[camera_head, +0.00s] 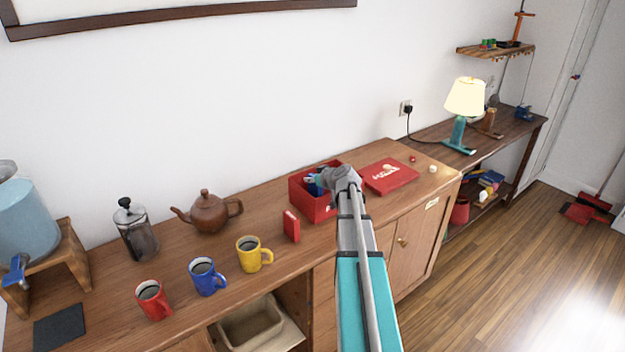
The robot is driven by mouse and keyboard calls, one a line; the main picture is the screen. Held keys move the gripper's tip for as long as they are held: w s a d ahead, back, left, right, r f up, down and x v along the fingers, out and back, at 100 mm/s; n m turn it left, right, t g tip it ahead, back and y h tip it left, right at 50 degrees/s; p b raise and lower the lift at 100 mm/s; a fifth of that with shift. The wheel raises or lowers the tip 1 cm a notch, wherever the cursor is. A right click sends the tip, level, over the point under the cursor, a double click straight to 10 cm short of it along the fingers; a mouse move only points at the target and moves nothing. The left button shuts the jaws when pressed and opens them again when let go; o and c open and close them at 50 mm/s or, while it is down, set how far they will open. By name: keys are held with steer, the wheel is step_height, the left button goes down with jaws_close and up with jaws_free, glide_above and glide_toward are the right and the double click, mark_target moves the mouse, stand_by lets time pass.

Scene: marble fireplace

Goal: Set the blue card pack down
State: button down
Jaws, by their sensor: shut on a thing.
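My gripper (325,179) is over the open red box (318,212) on the wooden sideboard. A small blue thing, seemingly the blue card pack (313,187), shows at the fingertips, at the box opening. The gripper is shut on it. My arm and gripper hide part of the pack and the right side of the box, so I cannot tell whether the pack touches the box floor. A red card pack (291,226) stands upright on the sideboard just left of the box's front.
The red lid (389,177) lies right of the box, with a small red thing (413,159) and a white one (433,169) beyond. Yellow (249,257), blue (205,279) and red (153,302) mugs, a teapot (208,213) and a French press (137,236) stand left.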

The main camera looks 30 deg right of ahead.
steer(key=shift+f+b, duration=0.55)
steer(key=shift+f, duration=0.05)
steer(key=shift+c, duration=2.4)
jaws_free()
steer(key=shift+r, duration=0.25)
steer(key=shift+r+p, duration=0.45)
steer(key=shift+p, duration=0.2)
steer(key=p+v, duration=0.4)
steer(key=v, duration=0.6)
steer(key=shift+s+r+p, duration=0.1)
steer(key=shift+s+p, duration=0.1)
steer(key=shift+p, duration=0.2)
steer(key=shift+v, duration=0.8)
